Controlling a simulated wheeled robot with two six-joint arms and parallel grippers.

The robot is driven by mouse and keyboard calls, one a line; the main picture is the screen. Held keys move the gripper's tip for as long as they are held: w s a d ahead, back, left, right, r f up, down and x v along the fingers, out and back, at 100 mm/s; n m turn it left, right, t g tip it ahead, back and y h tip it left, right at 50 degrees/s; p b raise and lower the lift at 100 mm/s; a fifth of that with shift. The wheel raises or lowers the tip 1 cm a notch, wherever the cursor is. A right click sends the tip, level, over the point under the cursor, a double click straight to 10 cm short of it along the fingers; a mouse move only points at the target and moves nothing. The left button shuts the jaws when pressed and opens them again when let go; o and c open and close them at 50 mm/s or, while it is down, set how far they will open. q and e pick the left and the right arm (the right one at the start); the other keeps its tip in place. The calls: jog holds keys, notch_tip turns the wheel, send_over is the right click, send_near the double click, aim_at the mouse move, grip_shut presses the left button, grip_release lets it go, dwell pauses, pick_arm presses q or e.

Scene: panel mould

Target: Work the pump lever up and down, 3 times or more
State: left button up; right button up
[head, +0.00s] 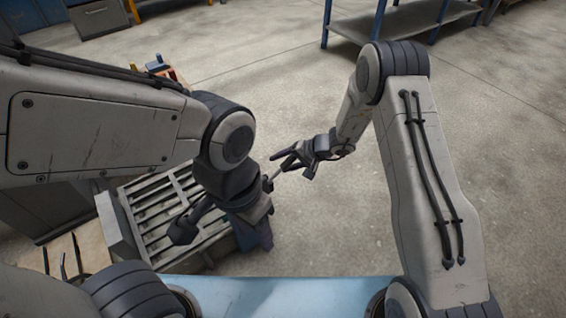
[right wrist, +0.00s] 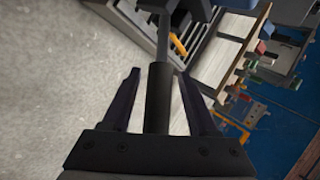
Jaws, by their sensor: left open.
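The pump lever's dark round grip (right wrist: 158,100) stands between the fingers of my right gripper (right wrist: 162,85) in the right wrist view. Gaps show on both sides of it, so the gripper is open around the grip. A thin grey rod runs from the grip to a dark block (right wrist: 186,12). In the head view my right gripper (head: 293,162) is beside the lever rod (head: 270,181). My left arm hides much of the lever and pump there.
The grey slatted mould (head: 150,210) lies under my left arm. A blue shelf frame (head: 326,25) stands at the back. A bench with small tools (head: 160,68) is behind my left arm. The floor to the right is clear.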

aim_at(293, 158)
jog(key=p+v, duration=0.3)
jog(key=v, duration=0.6)
jog(key=shift+r, duration=0.2)
jog(key=shift+s+d+r, duration=0.2)
jog(key=shift+d+r, duration=0.15)
jog(key=shift+d, duration=0.05)
